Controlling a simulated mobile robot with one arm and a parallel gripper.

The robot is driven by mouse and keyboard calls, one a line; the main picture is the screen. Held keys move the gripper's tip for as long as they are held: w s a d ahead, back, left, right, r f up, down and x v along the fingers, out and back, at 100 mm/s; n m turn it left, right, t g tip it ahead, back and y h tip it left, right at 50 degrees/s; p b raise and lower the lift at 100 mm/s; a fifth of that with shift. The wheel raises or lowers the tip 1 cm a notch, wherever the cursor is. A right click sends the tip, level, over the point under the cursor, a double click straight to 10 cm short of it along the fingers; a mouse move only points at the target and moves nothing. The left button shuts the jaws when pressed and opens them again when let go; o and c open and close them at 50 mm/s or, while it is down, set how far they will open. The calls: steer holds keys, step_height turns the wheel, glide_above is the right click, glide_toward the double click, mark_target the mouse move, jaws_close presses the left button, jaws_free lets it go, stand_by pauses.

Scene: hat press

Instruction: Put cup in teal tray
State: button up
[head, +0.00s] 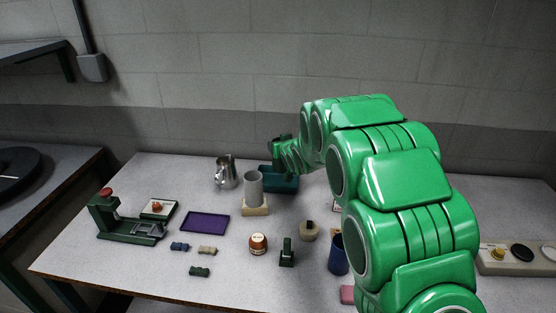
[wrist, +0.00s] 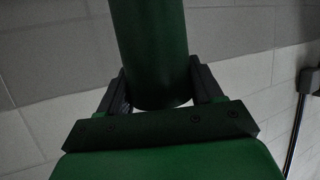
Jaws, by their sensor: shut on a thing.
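My gripper (wrist: 160,86) is shut on a dark green cylinder, seemingly a cup (wrist: 150,40), which stands between the two dark fingers in the wrist view; its far end runs out of the picture. In the head view my gripper (head: 283,152) is at the back of the table, over or just behind the teal tray (head: 289,185). The held cup is hard to make out there. The teal tray is a deep, open box, partly hidden by my green arm. I cannot tell how high the cup is above it.
A grey cylinder (head: 253,186) on a beige block (head: 255,207) and a metal pitcher (head: 226,172) stand left of the teal tray. A purple tray (head: 205,222) lies further left. A blue cup (head: 338,255) stands beside my arm. Several small items lie in front.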

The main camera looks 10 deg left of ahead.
steer(key=w+a+f, duration=0.1)
steer(key=w+f, duration=0.5)
steer(key=f, duration=0.3)
steer(key=shift+a+f, duration=0.3)
steer(key=shift+a, duration=0.05)
steer(key=shift+f, duration=0.1)
steer(key=o, duration=1.4)
steer(key=shift+f, duration=0.1)
steer(key=shift+o, duration=0.2)
steer(key=v, duration=1.2)
steer(key=shift+r, duration=0.25)
steer(key=shift+d, duration=0.1)
